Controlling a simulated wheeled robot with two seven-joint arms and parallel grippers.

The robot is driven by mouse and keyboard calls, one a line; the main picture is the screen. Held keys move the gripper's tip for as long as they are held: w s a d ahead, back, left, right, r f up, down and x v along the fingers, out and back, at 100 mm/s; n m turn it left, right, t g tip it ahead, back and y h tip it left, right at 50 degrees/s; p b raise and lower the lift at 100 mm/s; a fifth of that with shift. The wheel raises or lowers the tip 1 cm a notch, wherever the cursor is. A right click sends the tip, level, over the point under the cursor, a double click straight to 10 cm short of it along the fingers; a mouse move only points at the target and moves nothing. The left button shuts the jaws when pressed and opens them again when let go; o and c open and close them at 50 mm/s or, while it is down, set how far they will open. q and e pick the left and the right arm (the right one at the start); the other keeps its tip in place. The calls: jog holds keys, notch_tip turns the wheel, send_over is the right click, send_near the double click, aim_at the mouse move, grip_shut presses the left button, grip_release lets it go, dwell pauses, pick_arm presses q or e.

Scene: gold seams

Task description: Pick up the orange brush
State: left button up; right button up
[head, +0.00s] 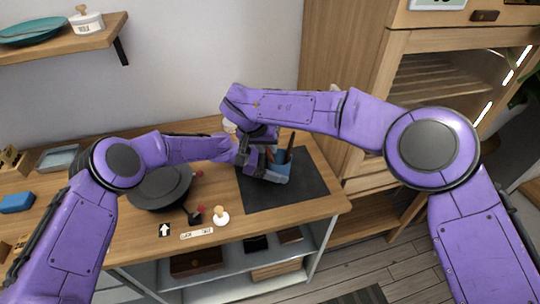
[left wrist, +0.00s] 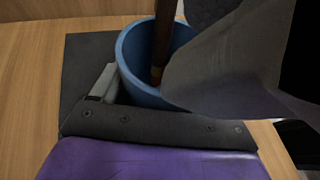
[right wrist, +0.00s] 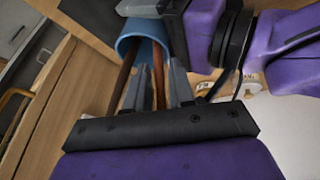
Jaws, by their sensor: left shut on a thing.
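A blue cup (head: 283,168) stands on the dark mat with brush handles sticking up from it. My left gripper (head: 268,168) is shut on the blue cup's wall; the cup also shows in the left wrist view (left wrist: 134,64). A darker handle (right wrist: 122,82) lies outside the fingers. Brush heads are hidden, so I cannot tell for certain which brush is orange.
The dark mat (head: 305,190) covers the right end of the wooden table (head: 130,238). A dark round pan (head: 158,188) and a small white knobbed item (head: 220,218) are to the left. A wooden cabinet (head: 345,60) stands behind right. A shelf (head: 60,45) hangs upper left.

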jog(key=shift+f, duration=0.1)
grip_shut()
notch_tip(320, 180, up, 10)
jog(key=shift+r, duration=0.1)
pick_arm(q)
jog(key=o, duration=1.2)
jog(key=shift+c, duration=0.2)
